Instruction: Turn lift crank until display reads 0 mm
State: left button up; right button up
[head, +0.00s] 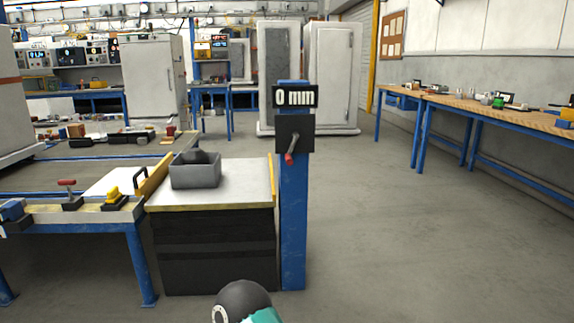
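The display (295,97) on top of a blue post (293,220) reads "0 mm". Below it, a dark plate carries the lift crank, whose red handle (289,158) points down and slightly left. The post stands at the right edge of a lift table (225,199) with a pale top and black bellows. A rounded dark part with a teal piece, likely of my own arm, shows at the bottom edge, well below and apart from the crank. Neither gripper's fingers can be seen.
A grey bin (195,174) sits on the lift table. A blue-legged workbench (90,214) with small tools adjoins it at left. White cabinets (332,75) stand behind the post. A long wooden bench (480,107) runs along the right wall. The floor right of the post is clear.

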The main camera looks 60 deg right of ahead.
aim_at(289, 160)
jog(key=z, duration=0.3)
jog(key=i, duration=0.75)
jog(key=z, duration=1.2)
jog(key=i, duration=1.05)
jog(key=z, duration=0.15)
jog(key=k, duration=0.75)
jog(key=z, duration=0.2)
jog(key=i, duration=0.75)
jog(key=u, duration=0.1)
